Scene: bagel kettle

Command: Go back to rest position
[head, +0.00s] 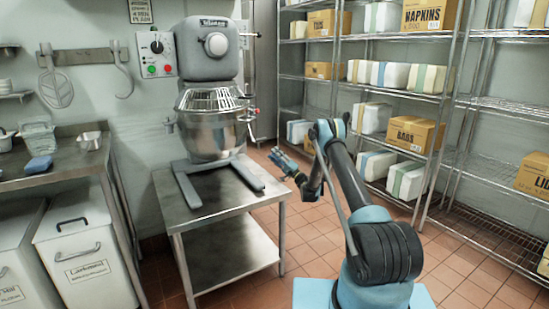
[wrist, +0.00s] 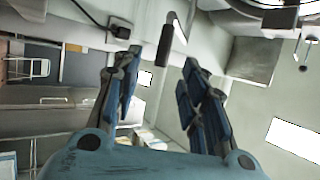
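My arm stretches up from the lower right of the head view and bends at a raised elbow. My gripper (head: 281,160) is at its end, in the air to the right of the mixer table. In the wrist view my gripper (wrist: 158,80) has its two blue-padded fingers wide apart, with nothing held between them. A dark rod-like thing (wrist: 165,45) shows beyond the fingertips; I cannot tell what it is.
A grey mixer (head: 208,50) with a steel bowl (head: 213,132) stands on a steel table (head: 225,195). Wire shelves (head: 420,95) with boxes line the right and back. A counter (head: 75,160) and white bins (head: 85,260) are at left. Tiled floor (head: 320,235) is open between table and shelves.

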